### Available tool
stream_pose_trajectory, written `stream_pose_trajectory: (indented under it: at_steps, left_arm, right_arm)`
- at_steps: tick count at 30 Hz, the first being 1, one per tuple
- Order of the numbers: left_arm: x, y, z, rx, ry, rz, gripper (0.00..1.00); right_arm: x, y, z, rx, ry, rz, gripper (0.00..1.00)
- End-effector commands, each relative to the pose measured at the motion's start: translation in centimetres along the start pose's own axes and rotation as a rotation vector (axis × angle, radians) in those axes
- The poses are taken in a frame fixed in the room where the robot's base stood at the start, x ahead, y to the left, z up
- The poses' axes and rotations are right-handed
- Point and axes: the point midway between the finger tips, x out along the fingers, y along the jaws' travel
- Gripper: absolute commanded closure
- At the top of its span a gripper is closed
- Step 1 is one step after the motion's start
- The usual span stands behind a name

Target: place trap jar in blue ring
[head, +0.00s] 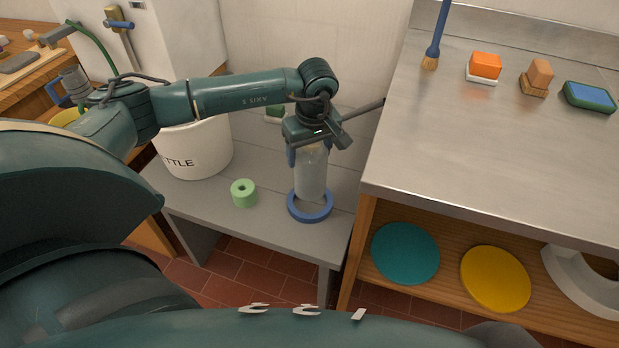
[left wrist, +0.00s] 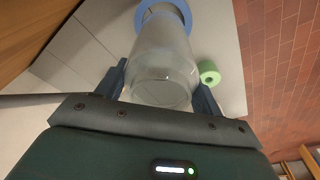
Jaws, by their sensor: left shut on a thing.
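The trap jar (head: 311,178) is a clear, greyish glass cylinder, upright in the head view. My left gripper (head: 308,152) is shut on its upper part from above. The blue ring (head: 310,207) lies on the grey low table, and the jar's lower end shows over the ring's opening. Whether the jar rests on the table or hangs just above it, I cannot tell. In the left wrist view the jar (left wrist: 163,65) sits between the two fingers, with the blue ring (left wrist: 165,10) at its far end. My right gripper is not in view.
A green roll (head: 244,193) stands on the grey table (head: 275,222) left of the ring. A white bucket (head: 196,148) stands at the back left. A higher metal counter (head: 480,150) with brushes and blocks rises close on the right.

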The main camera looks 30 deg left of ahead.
Motion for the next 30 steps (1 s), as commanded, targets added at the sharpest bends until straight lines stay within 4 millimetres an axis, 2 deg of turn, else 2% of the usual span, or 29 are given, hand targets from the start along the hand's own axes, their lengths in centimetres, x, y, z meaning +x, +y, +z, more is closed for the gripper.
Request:
stream_pose_trajectory:
  at_steps: [1, 5, 12, 25, 26, 30]
  left_arm:
    - [0.8, 0.0, 0.2, 0.002, -0.001, 0.0, 0.75]
    - [1.9, 0.0, 0.3, 0.002, 0.0, 0.0, 0.75]
    - [5.7, 0.0, 0.9, 0.003, -0.001, 0.0, 0.75]
    - [6.5, 0.0, 1.0, 0.003, 0.001, 0.002, 0.75]
    - [6.4, 0.0, 1.0, 0.003, 0.0, 0.001, 0.31]
    - [6.4, 0.0, 1.0, 0.003, 0.0, 0.001, 0.19]
  right_arm:
    - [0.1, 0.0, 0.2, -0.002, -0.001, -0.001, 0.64]
    - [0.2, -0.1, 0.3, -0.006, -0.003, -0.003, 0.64]
    - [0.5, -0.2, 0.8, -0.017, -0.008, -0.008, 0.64]
    - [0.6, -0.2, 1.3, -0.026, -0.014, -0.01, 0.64]
    - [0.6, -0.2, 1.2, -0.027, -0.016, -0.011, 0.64]
    - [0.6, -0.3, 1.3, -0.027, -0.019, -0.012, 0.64]
